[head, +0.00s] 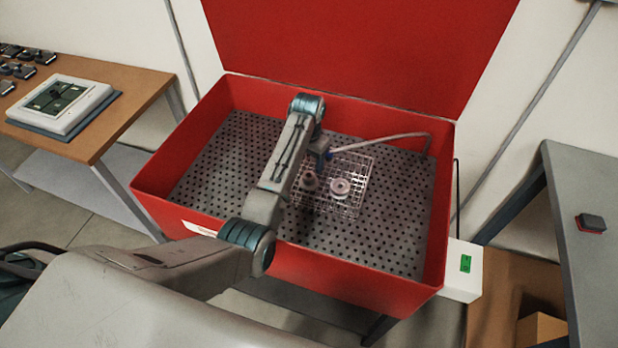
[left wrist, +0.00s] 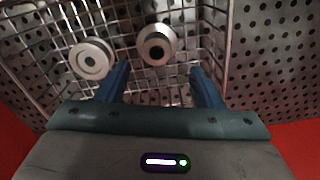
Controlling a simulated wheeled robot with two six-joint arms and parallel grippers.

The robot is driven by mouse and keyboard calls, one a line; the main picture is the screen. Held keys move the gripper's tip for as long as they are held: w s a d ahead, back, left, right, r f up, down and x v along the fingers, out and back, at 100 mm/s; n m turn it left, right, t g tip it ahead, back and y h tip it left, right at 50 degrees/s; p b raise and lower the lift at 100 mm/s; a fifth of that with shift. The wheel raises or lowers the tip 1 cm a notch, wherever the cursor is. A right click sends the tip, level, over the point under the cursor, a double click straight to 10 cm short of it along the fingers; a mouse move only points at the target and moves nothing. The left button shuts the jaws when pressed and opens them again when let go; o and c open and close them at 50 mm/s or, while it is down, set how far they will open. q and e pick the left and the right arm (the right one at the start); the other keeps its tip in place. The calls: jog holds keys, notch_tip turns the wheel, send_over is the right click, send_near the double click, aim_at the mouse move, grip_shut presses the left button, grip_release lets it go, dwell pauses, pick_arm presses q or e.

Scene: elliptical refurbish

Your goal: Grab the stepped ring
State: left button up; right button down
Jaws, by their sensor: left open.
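Two pale round metal parts sit in a wire basket (head: 352,208). In the left wrist view, one part (left wrist: 157,44) has a stepped rim and a dark bore, and looks most like the stepped ring. It lies ahead of my open fingers, roughly in line with the gap. The other, a flatter disc with a small hole (left wrist: 91,58), lies to its left. The head view shows one part (head: 310,182) beside my arm and one (head: 340,187) to its right; I cannot tell surely which is which. My left gripper (head: 322,160) is open, empty, above the basket.
The basket stands on the perforated floor (head: 400,235) of a red tub (head: 340,283) with a raised lid (head: 360,45). A bent hose (head: 390,136) reaches over the basket's back. A wooden table (head: 135,95) stands left, a grey one (head: 570,170) right.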

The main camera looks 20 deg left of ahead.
aim_at(309, 175)
pick_arm(q)
jog(key=shift+f, duration=0.3)
jog(key=shift+s+f+p, duration=0.1)
jog(key=shift+f+p, duration=0.25)
jog(key=f, duration=0.1)
jog(key=f+p, duration=0.1)
jog(key=f, duration=0.1)
jog(key=shift+s+d+f, duration=0.2)
jog(key=shift+f, duration=0.5)
jog(key=shift+c, duration=0.2)
jog(key=shift+w, duration=0.1)
jog(key=c, duration=1.2)
